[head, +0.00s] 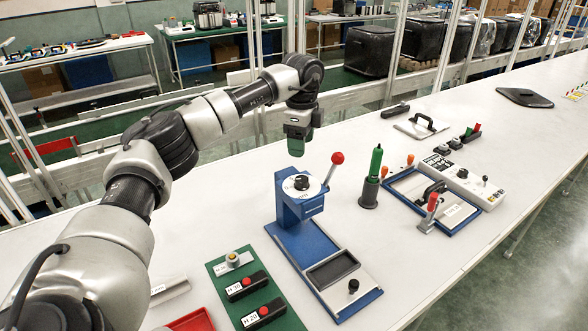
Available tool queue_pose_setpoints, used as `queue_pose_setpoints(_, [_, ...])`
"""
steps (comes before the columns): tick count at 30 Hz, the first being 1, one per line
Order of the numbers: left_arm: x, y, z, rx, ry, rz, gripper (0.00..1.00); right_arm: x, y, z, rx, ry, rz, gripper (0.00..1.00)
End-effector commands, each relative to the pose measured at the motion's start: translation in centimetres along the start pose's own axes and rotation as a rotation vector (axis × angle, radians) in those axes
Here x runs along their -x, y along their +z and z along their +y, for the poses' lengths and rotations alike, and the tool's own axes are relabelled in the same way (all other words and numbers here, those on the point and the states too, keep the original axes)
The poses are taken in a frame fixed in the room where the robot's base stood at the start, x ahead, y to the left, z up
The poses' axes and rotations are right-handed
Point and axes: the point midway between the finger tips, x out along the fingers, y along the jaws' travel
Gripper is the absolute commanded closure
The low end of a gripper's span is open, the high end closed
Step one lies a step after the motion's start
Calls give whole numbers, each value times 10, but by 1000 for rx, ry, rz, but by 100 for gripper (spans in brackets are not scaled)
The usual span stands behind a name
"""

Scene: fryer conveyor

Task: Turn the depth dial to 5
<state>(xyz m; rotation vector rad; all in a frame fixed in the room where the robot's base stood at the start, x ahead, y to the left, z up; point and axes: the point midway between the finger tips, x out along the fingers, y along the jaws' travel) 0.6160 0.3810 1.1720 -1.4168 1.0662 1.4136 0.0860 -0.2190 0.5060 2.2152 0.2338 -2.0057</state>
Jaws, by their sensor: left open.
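The depth dial (301,183) is a white disc with a black knob, lying on top of a blue press-like stand (306,210). The marks on the dial are too small to read. My left gripper (296,150) points down above the dial in the head view, apart from it. It is open, and nothing shows between its fingers. My right gripper is not in view.
A lever with a red ball (337,158) rises right beside the dial. A green-handled tool in a dark holder (369,192) stands further right. A green board (256,290) with red-buttoned blocks lies at the front. The tabletop (420,270) is clear at the right front.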

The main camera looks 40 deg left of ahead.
Motion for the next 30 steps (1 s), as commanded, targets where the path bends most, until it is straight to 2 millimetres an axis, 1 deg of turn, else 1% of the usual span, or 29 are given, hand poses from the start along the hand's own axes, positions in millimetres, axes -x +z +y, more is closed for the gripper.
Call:
queue_pose_setpoints(3, [-16,0,1,-1,4,-2,37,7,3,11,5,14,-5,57])
queue_pose_setpoints(7, [-41,0,1,-1,5,-2,37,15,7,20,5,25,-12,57])
queue_pose_setpoints(12, [-72,0,1,0,4,-3,37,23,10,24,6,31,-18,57])
queue_pose_setpoints(15, [-86,0,1,0,3,-2,37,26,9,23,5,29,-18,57])
queue_pose_setpoints(18, [-96,0,1,-1,3,-1,37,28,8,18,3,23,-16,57])
queue_pose_setpoints(21, [-100,0,0,-1,0,0,37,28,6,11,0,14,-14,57])
queue_pose_setpoints(24, [-102,0,0,-1,0,0,37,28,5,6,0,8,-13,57])
queue_pose_setpoints(29, [-102,0,0,-1,0,0,37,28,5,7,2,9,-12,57])
queue_pose_setpoints(30, [-102,0,0,-1,0,0,42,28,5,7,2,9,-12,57])
